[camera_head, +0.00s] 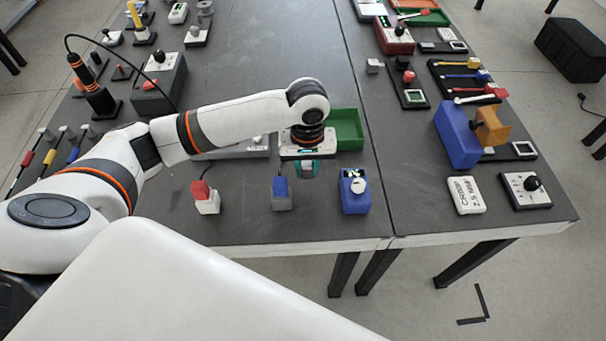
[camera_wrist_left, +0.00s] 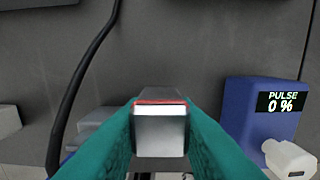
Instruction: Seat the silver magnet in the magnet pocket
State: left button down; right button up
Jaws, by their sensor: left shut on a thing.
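My left gripper (camera_head: 307,170) hangs over the front part of the left table in the head view. In the left wrist view its teal fingers (camera_wrist_left: 160,140) are shut on a silver block (camera_wrist_left: 160,135), which looks like the silver magnet. A red line and a bright white strip cross the block's upper edge. The fingers cover its sides, and I cannot make it out in the head view. I cannot pick out the magnet pocket for certain in either view. My right gripper is in neither view.
A blue PULSE device (camera_head: 355,195) stands right of the gripper; it also shows in the wrist view (camera_wrist_left: 262,120). A blue-grey block (camera_head: 282,194) and a red-topped white block (camera_head: 206,198) stand at left. A green tray (camera_head: 348,130) lies behind. A black cable (camera_wrist_left: 82,70) runs left of the fingers.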

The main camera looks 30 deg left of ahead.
aim_at(306, 188)
pick_arm(q)
notch_tip(306, 188, down, 5)
jog(key=shift+f, duration=0.1)
dwell(0.3)
jog(key=c, duration=1.2)
grip_release()
jog(key=shift+o, duration=0.2)
